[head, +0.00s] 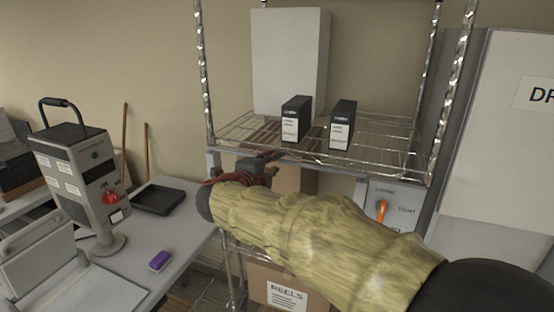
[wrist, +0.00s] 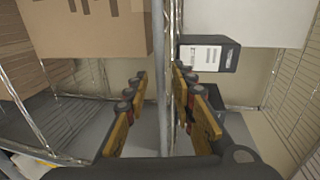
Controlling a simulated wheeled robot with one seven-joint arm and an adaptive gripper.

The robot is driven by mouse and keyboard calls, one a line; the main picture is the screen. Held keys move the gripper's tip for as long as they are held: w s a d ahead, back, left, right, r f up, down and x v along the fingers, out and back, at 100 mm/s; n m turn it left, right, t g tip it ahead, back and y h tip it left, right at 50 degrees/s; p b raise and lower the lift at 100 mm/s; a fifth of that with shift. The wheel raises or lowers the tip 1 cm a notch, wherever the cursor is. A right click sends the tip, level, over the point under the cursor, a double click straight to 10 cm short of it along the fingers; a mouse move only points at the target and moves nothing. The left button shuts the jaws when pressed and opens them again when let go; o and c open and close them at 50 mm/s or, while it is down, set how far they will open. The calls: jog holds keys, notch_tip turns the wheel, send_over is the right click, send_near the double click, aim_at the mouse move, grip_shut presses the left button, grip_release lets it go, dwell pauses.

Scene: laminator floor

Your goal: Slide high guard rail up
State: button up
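The guard rail is a grey bar (wrist: 161,45) that runs top to bottom through the middle of the wrist view, beside the rack's wire shelf edge. My gripper (wrist: 160,78) has its yellow and dark fingers on either side of this bar. A gap shows between the fingers, and they do not look closed on the bar. In the head view my gripper (head: 262,163) is at the front of the rack, just below the wire shelf edge. My sleeved forearm hides most of the rail there.
The wire shelf (head: 380,140) holds two black-and-white boxes (head: 296,118) (head: 341,124) and a large white box (head: 290,60). A cardboard REELS box (head: 285,288) is below. A panel with an orange handle (head: 382,210) is right; a desk (head: 190,215) with a tray (head: 158,199) is left.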

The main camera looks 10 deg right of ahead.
jog(key=shift+x, duration=1.6)
jog(key=shift+c, duration=0.5)
grip_shut()
